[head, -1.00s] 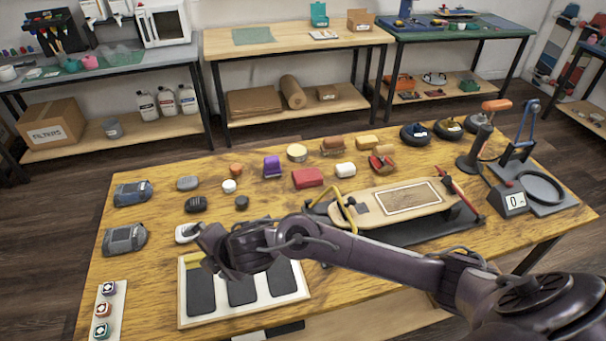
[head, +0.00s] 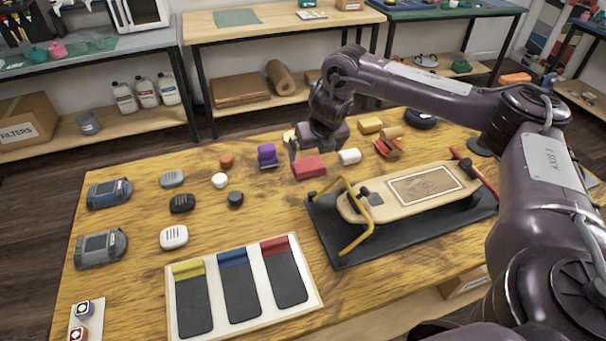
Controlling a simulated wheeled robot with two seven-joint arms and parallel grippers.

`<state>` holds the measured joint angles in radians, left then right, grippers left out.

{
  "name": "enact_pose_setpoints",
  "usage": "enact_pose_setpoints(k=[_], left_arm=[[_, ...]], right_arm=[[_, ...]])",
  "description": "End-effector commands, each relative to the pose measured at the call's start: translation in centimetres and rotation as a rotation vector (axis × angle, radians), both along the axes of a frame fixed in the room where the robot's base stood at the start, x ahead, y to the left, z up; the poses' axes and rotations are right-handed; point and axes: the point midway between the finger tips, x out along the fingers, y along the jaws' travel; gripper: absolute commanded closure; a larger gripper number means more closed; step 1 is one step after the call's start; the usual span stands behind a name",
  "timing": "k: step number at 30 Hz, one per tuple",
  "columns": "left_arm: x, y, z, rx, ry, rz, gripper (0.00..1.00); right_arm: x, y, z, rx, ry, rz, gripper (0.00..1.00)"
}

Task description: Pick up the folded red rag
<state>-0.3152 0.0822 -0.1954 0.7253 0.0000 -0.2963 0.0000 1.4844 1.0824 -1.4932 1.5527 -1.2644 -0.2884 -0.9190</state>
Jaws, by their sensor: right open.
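The folded red rag (head: 308,168) lies on the wooden table, left of the skateboard's front end. My right gripper (head: 311,150) points down just above and behind the rag in the picture, with its jaws open and nothing seen between them. One finger shows near the rag's left back corner. I cannot tell whether the fingers touch the rag. My left gripper is not in view.
A purple item (head: 267,154) stands left of the rag and a white one (head: 349,156) right of it. The skateboard (head: 425,186) lies on a black mat (head: 350,247) with a yellow bar. A white tray (head: 318,302) with dark pads is in front.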

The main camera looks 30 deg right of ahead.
Motion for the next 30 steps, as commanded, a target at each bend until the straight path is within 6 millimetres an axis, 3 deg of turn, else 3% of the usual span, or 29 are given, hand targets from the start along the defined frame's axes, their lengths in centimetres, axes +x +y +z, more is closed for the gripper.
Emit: enact_pose_setpoints(k=[1, 4, 14, 22, 30], left_arm=[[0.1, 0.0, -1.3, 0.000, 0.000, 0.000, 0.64], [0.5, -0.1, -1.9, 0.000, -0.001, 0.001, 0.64], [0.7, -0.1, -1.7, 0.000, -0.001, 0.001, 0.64], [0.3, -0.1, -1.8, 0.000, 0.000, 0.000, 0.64], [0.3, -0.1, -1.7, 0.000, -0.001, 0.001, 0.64]], right_arm=[[0.0, -0.1, -1.4, 0.000, -0.001, -0.001, 0.00], [0.0, -0.1, -2.2, 0.000, -0.001, -0.001, 0.00], [1.3, -0.3, -4.9, 0.001, 0.000, -0.002, 0.00], [3.1, -0.8, -8.3, 0.000, 0.000, -0.002, 0.00], [3.4, -0.9, -9.0, 0.001, -0.002, -0.001, 0.00]])
